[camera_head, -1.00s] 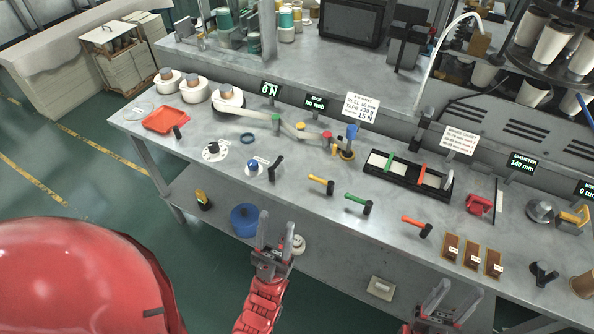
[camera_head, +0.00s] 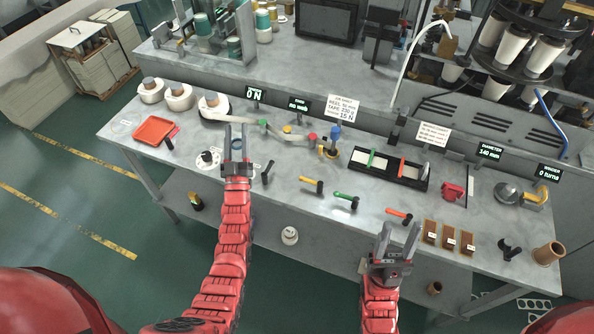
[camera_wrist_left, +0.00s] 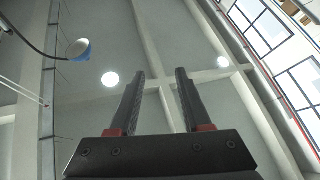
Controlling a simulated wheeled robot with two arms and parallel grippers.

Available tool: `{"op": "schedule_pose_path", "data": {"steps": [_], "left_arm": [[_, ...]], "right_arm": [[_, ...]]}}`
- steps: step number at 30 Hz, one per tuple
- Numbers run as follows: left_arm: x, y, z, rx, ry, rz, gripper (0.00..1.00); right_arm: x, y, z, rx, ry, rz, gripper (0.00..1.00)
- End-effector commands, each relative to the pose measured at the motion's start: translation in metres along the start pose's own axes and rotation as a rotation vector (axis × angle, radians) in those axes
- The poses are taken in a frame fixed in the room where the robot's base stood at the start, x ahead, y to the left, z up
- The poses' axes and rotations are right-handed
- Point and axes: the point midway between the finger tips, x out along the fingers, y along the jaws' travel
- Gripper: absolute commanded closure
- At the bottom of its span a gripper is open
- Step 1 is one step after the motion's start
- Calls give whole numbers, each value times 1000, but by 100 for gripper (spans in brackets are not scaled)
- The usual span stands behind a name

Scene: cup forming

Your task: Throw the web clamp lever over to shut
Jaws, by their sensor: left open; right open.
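A blue-topped upright lever-like part (camera_head: 334,134) stands on the bench at the end of the pale web (camera_head: 291,138); I cannot tell for sure that it is the web clamp lever or how far it is thrown. My left gripper (camera_head: 236,132) is open and empty, left of that part and in front of the web. In the left wrist view the left gripper (camera_wrist_left: 160,75) points up at the ceiling, with nothing between its fingers. My right gripper (camera_head: 400,231) is open and empty at the bench's front edge, below the orange-handled tool.
White reels (camera_head: 179,97) and a red-orange tray (camera_head: 154,130) are at the left. A black tray (camera_head: 404,180) lies right of the blue-topped part.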

Motion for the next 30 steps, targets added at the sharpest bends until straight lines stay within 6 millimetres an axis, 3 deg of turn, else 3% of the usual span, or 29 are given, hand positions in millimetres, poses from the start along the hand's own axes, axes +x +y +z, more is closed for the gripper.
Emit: {"op": "schedule_pose_path", "data": {"steps": [1,3,7,10,15,20,23,30], "left_arm": [[21,-7,17,-26,-63,-27,52],[46,-21,53,-76,-191,-84,52],[80,-45,117,-189,-445,-216,52],[91,-57,154,-283,-638,-333,52],[89,-56,184,-457,-945,-549,52],[62,-28,176,-626,-1232,-768,52],[38,2,151,-727,-1408,-906,52],[-11,73,73,-889,-1727,-1149,52]], "right_arm": [[4,0,-1,0,0,0,52],[4,0,-1,0,0,0,52],[4,0,-1,0,0,0,52],[3,0,-1,0,0,0,52],[3,0,-1,0,0,0,52],[3,0,-1,0,0,0,52],[3,0,-1,0,0,0,52],[3,0,0,0,0,0,52]]}}
